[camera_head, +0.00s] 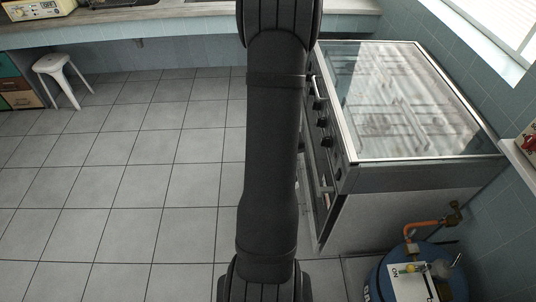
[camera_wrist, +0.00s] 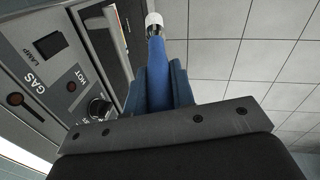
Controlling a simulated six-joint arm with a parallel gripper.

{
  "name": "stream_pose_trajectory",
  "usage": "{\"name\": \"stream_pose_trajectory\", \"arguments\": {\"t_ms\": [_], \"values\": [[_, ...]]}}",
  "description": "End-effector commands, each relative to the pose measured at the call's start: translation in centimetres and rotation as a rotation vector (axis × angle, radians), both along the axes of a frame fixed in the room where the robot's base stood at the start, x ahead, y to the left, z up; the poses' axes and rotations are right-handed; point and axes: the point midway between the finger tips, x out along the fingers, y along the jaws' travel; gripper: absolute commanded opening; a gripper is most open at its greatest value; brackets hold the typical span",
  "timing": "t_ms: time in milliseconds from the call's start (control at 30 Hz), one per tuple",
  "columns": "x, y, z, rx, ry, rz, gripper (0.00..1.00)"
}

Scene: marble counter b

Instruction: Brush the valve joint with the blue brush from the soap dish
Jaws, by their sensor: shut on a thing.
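My gripper (camera_wrist: 157,80) is shut on the blue brush (camera_wrist: 155,62) in the wrist view. The brush's handle stands between the fingers, and its dark metal collar and white tip (camera_wrist: 153,18) point away from the gripper. In the head view, the valve joint (camera_head: 411,249) shows at lower right, where a copper-coloured pipe comes down to the top of a blue gas cylinder (camera_head: 372,286). The gripper and brush are not visible in the head view. In the wrist view the brush is beside the cooker front, with no valve in sight. I cannot see the soap dish.
A cooker (camera_head: 405,190) with a glass lid stands left of and behind the cylinder. Its front panel (camera_wrist: 62,75) with knobs is close in the wrist view. A paper tag (camera_head: 409,287) lies on the cylinder top. A white stool (camera_head: 62,73) is far left. The tiled floor (camera_head: 125,185) is clear.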

Motion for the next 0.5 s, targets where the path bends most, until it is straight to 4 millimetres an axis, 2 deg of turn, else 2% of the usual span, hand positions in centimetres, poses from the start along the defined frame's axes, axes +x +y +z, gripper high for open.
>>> {"name": "stream_pose_trajectory", "arguments": {"t_ms": [33, 200, 400, 500], "values": [[-1.4, -1.8, 0.3, 0.001, -0.001, 0.016, 0.00], [-5.6, -6.0, 0.9, 0.001, -0.002, 0.115, 0.00], [-10.6, -9.5, 1.6, 0.001, -0.003, 0.227, 0.00], [-12.8, -10.7, 2.0, 0.002, -0.002, 0.275, 0.00]]}}
